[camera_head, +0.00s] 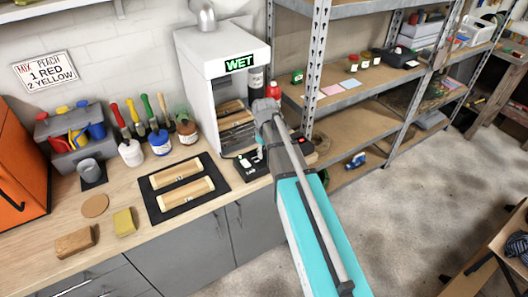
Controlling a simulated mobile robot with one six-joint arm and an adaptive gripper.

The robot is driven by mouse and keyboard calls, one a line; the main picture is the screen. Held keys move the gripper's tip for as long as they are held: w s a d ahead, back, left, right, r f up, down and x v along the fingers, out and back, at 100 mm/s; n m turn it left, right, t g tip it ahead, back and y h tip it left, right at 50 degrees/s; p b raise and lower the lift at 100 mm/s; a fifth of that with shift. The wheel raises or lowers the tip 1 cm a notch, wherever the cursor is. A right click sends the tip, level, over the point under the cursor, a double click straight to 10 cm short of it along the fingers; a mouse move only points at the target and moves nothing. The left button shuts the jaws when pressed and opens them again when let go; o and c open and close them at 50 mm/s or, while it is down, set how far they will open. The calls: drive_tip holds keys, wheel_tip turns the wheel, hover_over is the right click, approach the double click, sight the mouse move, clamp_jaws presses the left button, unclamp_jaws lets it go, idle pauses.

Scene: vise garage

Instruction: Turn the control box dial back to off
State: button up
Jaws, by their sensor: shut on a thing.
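The control box (246,165) is a low dark box on the counter, right of the black mat and in front of the white cabinet. My arm reaches over it from the lower right. My gripper (261,152) points down at the box's top, at its right part, and is shut on the dial. The dial is hidden by the gripper and arm, so its setting cannot be read. The white cabinet (200,80) carries a lit green sign reading WET (240,63). Wooden pieces show inside its open front.
Two wooden blocks (181,187) lie on the black mat. Paintbrushes and jars (131,153), a sponge (124,221) and a brick-like block (74,243) stand or lie left. A metal shelf post (316,60) rises close behind my wrist. The floor at right is mostly clear.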

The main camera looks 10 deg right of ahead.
drive_tip(key=n, duration=0.6)
drive_tip(key=shift+w+a, duration=0.1)
idle(0.6)
drive_tip(key=o, duration=1.2)
drive_tip(key=shift+c, duration=0.2)
drive_tip(key=shift+r, duration=0.1)
